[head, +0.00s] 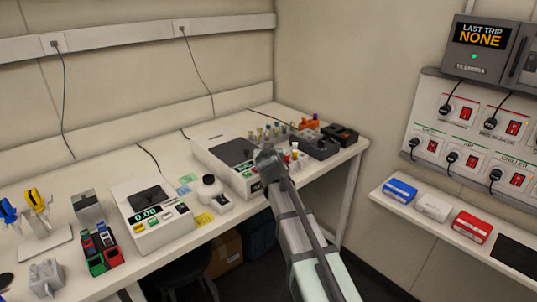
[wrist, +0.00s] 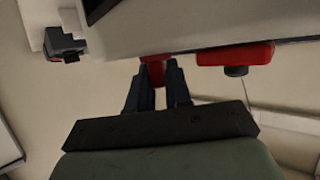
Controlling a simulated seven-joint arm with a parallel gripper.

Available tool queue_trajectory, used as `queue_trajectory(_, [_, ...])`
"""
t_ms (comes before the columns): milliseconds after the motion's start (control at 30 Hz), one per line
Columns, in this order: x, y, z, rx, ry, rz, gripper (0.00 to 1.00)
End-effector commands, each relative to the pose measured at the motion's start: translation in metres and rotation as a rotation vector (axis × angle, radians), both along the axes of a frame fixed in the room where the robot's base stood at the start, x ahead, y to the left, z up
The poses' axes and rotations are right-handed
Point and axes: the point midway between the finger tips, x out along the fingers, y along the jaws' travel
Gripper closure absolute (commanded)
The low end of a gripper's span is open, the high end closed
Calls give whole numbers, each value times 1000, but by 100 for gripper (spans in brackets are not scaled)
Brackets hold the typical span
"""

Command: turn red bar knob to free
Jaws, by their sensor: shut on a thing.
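My gripper (wrist: 156,84) is shut on a small red piece, which I take to be the red bar knob (wrist: 155,70), in the wrist view. One dark finger is on each side of it, and its top meets the pale edge of a device. In the head view my gripper (head: 268,163) is at the front right of the white shaker device (head: 207,150) on the bench. The arm and gripper hide the knob there, so its turn position cannot be read.
A wider red part (wrist: 236,56) with a dark knob under it is close to the right of the fingers. Colored-cap tubes (head: 268,132) and dark blocks (head: 318,146) stand behind the gripper.

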Motion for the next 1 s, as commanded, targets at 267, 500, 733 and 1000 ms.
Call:
queue_trajectory(267, [0,1,0,1,2,-70,100])
queue_trajectory(500, [0,0,-1,1,2,-91,100])
queue_trajectory(733, [0,0,-1,1,3,-94,100])
queue_trajectory(1000, [0,0,-1,1,3,-94,70])
